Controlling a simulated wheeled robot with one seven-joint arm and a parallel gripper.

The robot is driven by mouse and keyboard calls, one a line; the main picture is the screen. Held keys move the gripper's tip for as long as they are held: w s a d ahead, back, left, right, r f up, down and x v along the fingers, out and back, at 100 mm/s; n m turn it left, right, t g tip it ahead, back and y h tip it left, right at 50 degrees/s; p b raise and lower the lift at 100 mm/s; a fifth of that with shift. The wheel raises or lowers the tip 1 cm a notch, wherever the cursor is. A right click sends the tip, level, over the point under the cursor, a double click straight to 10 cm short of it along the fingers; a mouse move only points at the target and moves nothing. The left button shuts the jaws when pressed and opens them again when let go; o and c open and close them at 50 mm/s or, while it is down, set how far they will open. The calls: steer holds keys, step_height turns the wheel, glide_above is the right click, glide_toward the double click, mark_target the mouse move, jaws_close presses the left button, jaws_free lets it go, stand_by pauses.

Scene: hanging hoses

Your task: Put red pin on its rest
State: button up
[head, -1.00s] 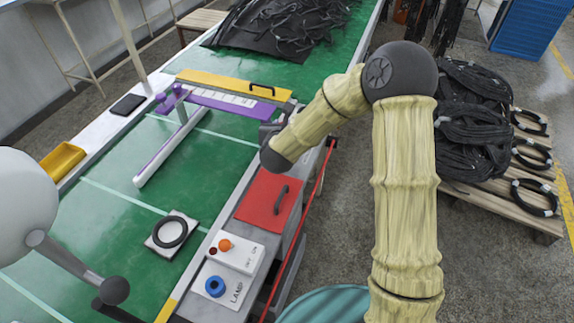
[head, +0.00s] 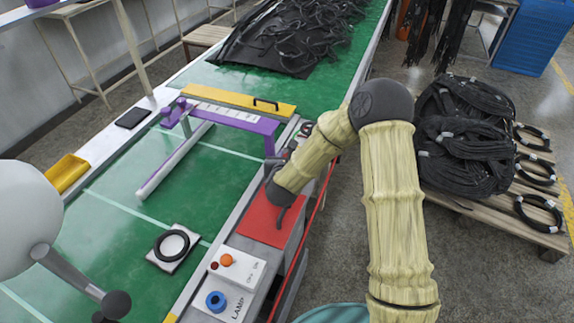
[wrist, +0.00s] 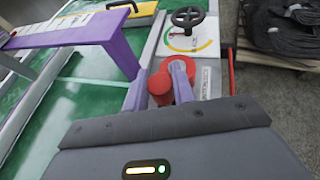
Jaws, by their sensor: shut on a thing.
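In the wrist view, my gripper (wrist: 160,72) has its two purple-grey fingers closed around a red piece, which I take for the red pin (wrist: 159,85). A round red part shows just past the fingertips, and I cannot tell whether it belongs to the pin or to its rest. The pin's lower end is hidden. In the head view, my forearm covers most of the gripper, beside the right leg of the purple frame (head: 240,120). I cannot make out the pin's rest for certain.
A handwheel (wrist: 187,18) over a coloured dial stands just beyond the gripper. A red plate (head: 262,222) with a dark handle lies nearer, then a lamp control box (head: 240,268). Coiled hoses (head: 465,140) are on a pallet at right.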

step_height(320, 180, down, 4)
steer(key=shift+r, duration=0.2)
steer(key=shift+f+b, duration=0.3)
steer(key=shift+b, duration=0.1)
steer(key=o, duration=1)
steer(key=shift+r, duration=0.2)
steer(key=shift+r+p, duration=0.25)
steer(key=shift+p, duration=0.25)
steer(key=b+v, duration=0.1)
steer(key=v, duration=1.1)
steer(key=shift+f, duration=0.1)
steer(key=shift+w, duration=0.1)
